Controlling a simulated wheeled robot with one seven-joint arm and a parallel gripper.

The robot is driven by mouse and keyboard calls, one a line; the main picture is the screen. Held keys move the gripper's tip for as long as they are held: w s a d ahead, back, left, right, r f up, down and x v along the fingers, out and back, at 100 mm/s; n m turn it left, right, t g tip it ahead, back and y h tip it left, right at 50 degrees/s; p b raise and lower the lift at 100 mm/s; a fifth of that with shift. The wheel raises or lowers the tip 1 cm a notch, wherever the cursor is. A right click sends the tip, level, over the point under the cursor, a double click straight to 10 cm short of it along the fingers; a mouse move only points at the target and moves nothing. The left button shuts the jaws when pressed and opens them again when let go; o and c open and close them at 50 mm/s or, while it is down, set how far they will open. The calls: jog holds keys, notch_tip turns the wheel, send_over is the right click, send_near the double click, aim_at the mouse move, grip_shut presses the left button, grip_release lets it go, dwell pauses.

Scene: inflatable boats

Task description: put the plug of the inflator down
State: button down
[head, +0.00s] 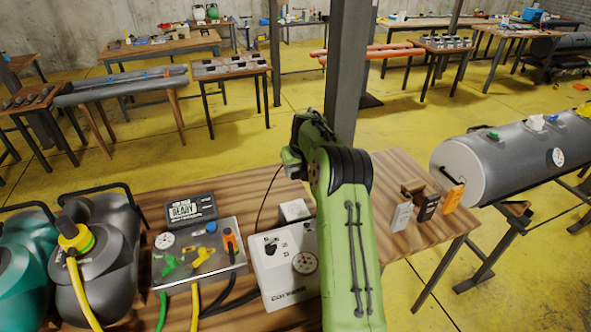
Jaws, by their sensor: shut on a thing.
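The inflator (287,264) is a pale box with a round gauge and a black knob, on the wooden table (420,229). Its thin black cable (265,205) rises from behind the box to the end of my green arm. My gripper (294,163) is at that end, above and behind the inflator, mostly hidden by my arm. It is shut on the plug at the cable's top. The plug itself is hidden, and the fingertips do not show clearly. My forearm also covers the inflator's right side.
A small white box (295,211) stands behind the inflator. A valve panel (200,255), a black display (190,209) and dark and teal tanks crowd the left. Small tags (427,207) stand at the right. A grey inflatable tube (510,155) lies beyond. A dark post (349,70) rises behind my arm.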

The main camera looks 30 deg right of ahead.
jog(key=w+a+f+n+g+y+b, duration=0.1)
jog(key=w+a+f+n+y+b, duration=0.15)
jog(key=a+f+n, duration=0.3)
jog(key=w+a+f+n+y+b, duration=0.1)
jog(key=a+f+n+y+b, duration=0.1)
jog(key=a+f+n+b, duration=0.35)
notch_tip(320, 180, down, 10)
jog(key=shift+s+f+n+g, duration=0.15)
jog(key=shift+n+g, duration=0.25)
jog(key=shift+n, duration=0.8)
jog(key=shift+f+b, duration=0.65)
jog(key=shift+b, duration=0.05)
jog(key=c, duration=0.6)
grip_release()
jog(key=shift+r, duration=0.1)
